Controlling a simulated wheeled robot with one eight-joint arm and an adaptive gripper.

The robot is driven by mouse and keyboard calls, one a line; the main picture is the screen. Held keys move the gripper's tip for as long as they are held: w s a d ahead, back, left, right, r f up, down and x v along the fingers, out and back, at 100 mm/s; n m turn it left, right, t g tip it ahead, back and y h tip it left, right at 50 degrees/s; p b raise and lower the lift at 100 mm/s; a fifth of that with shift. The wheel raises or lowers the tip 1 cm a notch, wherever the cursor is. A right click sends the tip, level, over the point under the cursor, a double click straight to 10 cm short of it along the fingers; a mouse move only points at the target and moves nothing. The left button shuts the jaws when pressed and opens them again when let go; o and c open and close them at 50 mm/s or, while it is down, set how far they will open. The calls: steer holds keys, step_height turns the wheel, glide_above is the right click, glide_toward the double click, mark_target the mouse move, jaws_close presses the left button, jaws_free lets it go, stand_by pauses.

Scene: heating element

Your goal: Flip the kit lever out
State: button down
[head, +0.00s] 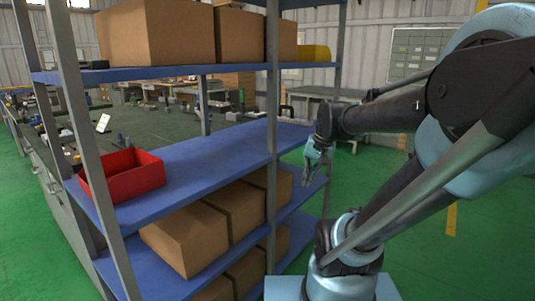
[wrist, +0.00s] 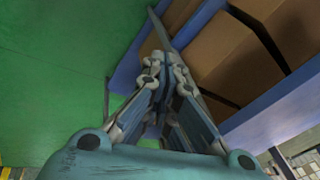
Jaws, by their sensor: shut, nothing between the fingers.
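I cannot make out a kit or a lever in either view. My gripper (head: 307,180) hangs at the right end of the shelf rack in the head view, fingers pointing down. In the wrist view my gripper (wrist: 165,66) is shut, with its fingertips together and nothing between them. Green floor, a rack post and cardboard boxes show beyond the fingers.
A blue-shelved rack (head: 215,158) stands in front of me, with a red bin (head: 122,172) on its middle shelf. Cardboard boxes (head: 185,238) fill the lower shelves. A workbench (head: 150,125) with small items stands behind. Green floor is open at right.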

steer(key=s+d+f+n+h, duration=0.2)
steer(key=s+d+f, duration=0.3)
steer(key=s+f, duration=0.4)
steer(key=shift+s+f+n+g, duration=0.25)
steer(key=shift+s+n+g, duration=0.15)
steer(key=shift+s+n, duration=0.5)
steer(key=shift+s+d, duration=0.1)
steer(key=shift+s, duration=0.05)
steer(key=shift+w+f, duration=0.2)
steer(key=shift+w, duration=0.25)
